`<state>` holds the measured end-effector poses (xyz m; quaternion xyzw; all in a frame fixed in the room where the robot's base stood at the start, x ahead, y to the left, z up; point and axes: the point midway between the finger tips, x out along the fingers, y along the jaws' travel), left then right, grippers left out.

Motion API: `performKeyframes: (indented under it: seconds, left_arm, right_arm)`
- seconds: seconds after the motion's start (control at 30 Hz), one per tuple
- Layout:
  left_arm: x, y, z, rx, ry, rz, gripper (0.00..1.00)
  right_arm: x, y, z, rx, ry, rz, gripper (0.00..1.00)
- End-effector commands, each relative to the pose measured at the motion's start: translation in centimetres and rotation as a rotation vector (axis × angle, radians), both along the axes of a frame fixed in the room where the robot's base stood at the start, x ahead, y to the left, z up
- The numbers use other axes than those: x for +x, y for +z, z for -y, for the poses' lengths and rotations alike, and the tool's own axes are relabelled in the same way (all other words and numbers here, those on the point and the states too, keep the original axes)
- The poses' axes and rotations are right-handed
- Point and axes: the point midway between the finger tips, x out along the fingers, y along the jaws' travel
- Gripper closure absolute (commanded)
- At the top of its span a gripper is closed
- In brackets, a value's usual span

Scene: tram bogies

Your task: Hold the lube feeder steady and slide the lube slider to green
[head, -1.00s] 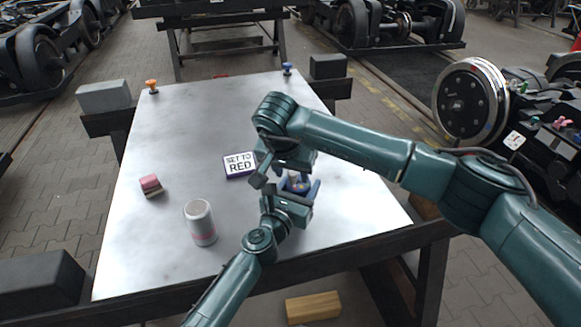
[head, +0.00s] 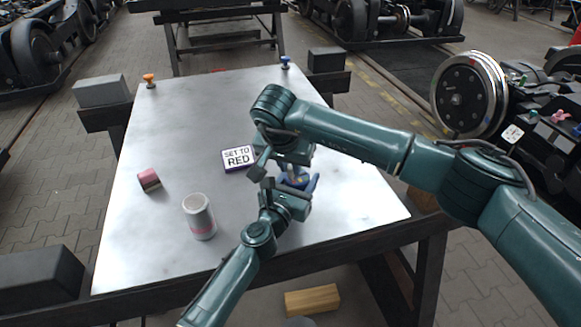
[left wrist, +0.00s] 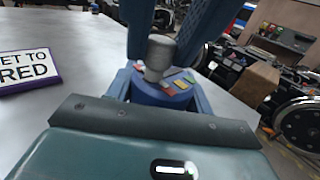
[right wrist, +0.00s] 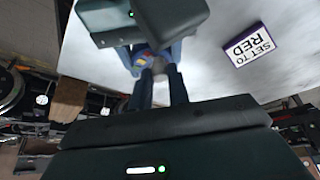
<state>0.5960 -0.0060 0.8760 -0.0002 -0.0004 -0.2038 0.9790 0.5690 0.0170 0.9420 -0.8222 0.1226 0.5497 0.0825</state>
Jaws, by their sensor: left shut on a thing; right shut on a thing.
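The lube feeder is a blue round body (left wrist: 160,95) with orange, yellow and green patches on top; it also shows in the right wrist view (right wrist: 142,58). The lube slider is a grey cylindrical knob (left wrist: 160,55) standing on it. My left gripper (head: 298,188) is shut on the feeder's body from the front, low at the table. My right gripper (head: 283,170) reaches down from above and is shut on the slider; its fingers flank the knob in the right wrist view (right wrist: 160,80). In the head view the arms hide much of the feeder. I cannot tell which patch the slider marks.
A sign reading "SET TO RED" (head: 239,158) lies left of the grippers on the metal table (head: 180,120). A grey can (head: 198,217) and a pink block (head: 149,180) are further left. Orange (head: 149,80) and blue (head: 286,62) knobs are at the far edge.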

Motion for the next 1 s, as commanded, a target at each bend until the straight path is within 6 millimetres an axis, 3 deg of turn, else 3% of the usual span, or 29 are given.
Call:
performKeyframes:
  seconds: [1.0]
  left_arm:
    - [0.0, -0.1, -0.1, 0.000, 0.002, -0.001, 0.74]
  right_arm:
    - [1.2, 0.1, 2.9, -0.004, -0.003, 0.003, 1.00]
